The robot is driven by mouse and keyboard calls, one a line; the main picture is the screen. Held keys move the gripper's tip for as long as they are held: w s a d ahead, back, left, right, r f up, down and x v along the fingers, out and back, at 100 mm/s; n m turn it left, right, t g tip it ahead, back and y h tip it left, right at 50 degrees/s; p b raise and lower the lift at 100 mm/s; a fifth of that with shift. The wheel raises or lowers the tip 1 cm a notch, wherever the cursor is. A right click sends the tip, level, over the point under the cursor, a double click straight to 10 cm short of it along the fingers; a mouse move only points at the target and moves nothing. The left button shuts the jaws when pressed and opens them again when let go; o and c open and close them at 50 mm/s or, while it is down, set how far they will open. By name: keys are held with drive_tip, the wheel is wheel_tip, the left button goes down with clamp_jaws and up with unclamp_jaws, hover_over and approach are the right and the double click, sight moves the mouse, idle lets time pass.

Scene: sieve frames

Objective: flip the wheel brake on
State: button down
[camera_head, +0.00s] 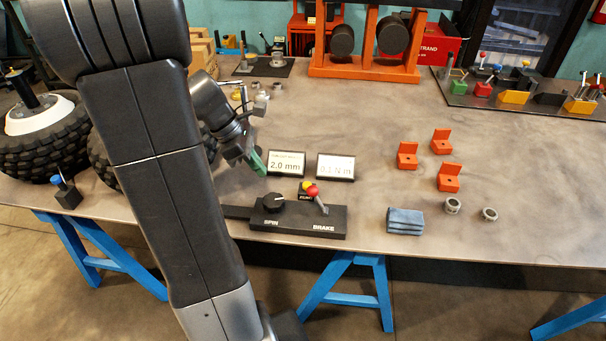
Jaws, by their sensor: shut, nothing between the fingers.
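A black control box (291,229) lies near the table's front edge. A round black knob (273,203) sits above its SPIN label. The brake lever (319,201) stands above the BRAKE label, a metal stick with a red ball end, leaning up and to the left. A yellow ball (306,185) shows right behind the red one; I cannot tell what it is fixed to. My gripper (259,168), with green fingertips, is shut and empty. It appears up and left of the lever, beside the 2.0 mm display, and apart from the lever.
Two small displays (286,163) (336,167) stand behind the box. A blue cloth stack (405,221), orange brackets (449,177) and metal rings (452,206) lie to the right. Tyred wheels (42,140) are at left. The tabletop (370,120) behind the displays is clear.

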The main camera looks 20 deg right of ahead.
drive_tip(key=shift+w+d+f, duration=0.1)
drive_tip(key=shift+w+d, duration=0.2)
drive_tip(key=shift+w, duration=0.05)
approach(318, 200)
drive_tip(key=a+f, duration=0.1)
drive_tip(key=w+a+f, duration=0.1)
drive_tip(key=a+f, duration=0.1)
drive_tip(key=w+a+f, duration=0.1)
drive_tip(key=shift+w+a+f+b, duration=0.1)
drive_tip(key=shift+a+f+b, duration=0.2)
drive_tip(key=shift+a+f, duration=0.1)
drive_tip(key=d, duration=0.1)
drive_tip(key=s+d, duration=0.1)
drive_tip(key=d, duration=0.1)
drive_tip(key=shift+p, duration=0.3)
drive_tip(key=shift+s+d+r, duration=0.15)
drive_tip(key=shift+s+d, duration=0.05)
drive_tip(key=shift+d, duration=0.3)
